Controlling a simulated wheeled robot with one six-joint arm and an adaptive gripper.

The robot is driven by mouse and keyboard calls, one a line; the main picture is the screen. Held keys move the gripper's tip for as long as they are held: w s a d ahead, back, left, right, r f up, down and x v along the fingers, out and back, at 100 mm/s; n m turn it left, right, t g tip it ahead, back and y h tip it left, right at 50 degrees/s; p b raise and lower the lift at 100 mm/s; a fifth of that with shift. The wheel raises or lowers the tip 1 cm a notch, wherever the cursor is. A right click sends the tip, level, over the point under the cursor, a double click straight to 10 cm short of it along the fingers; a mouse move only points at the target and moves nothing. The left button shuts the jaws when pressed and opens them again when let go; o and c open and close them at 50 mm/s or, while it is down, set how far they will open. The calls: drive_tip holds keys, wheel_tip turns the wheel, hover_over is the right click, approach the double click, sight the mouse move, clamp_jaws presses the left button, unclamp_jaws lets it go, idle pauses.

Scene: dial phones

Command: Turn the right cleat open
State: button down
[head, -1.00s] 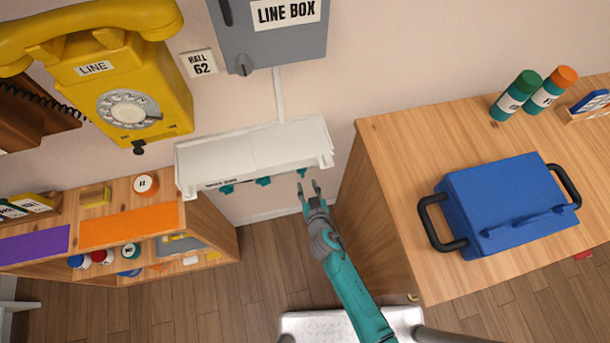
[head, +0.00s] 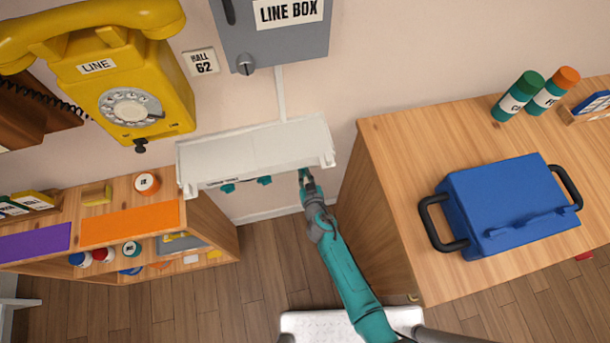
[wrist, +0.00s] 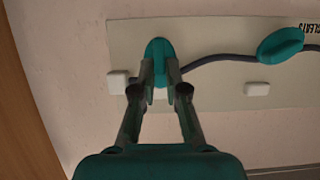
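The right cleat (wrist: 158,48) is a teal knob on a pale plate, standing upright in the wrist view, at its left because that view is upside down. My gripper (wrist: 160,68) has its two dark fingertips on either side of the cleat's lower part, close against it, and looks shut on it. In the head view my gripper (head: 304,178) reaches under the right end of the white shelf (head: 255,150) and hides the right cleat. The middle cleat (head: 264,180) also shows in the wrist view (wrist: 280,44), lying slanted with a dark cord by it. The left cleat (head: 228,188) is beyond.
White pegs (wrist: 118,82) stick out near the cleats. The shelf overhangs them. A wooden cabinet (head: 375,190) with a blue case (head: 510,200) stands close on the right, and a low bookcase (head: 205,225) on the left.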

drive_tip(key=shift+a, duration=0.1)
idle(0.3)
drive_tip(key=f+n+t+h, duration=0.1)
drive_tip(key=n+h, duration=0.1)
drive_tip(key=n, duration=0.3)
drive_tip(key=a+n+t+h, duration=0.1)
drive_tip(key=n+t+h, duration=0.1)
drive_tip(key=n, duration=0.3)
drive_tip(key=a+f+n+t+h, duration=0.1)
drive_tip(key=n+h, duration=0.1)
drive_tip(key=n, duration=0.2)
drive_tip(key=shift+s+a+f+n+t, duration=0.1)
drive_tip(key=shift+s+f+n+t, duration=0.1)
drive_tip(key=shift+f+n+t, duration=0.25)
drive_tip(key=shift+n+t, duration=0.15)
drive_tip(key=shift+n, duration=0.4)
idle(0.4)
drive_tip(key=c, duration=1.2)
unclamp_jaws()
drive_tip(key=shift+s, duration=0.2)
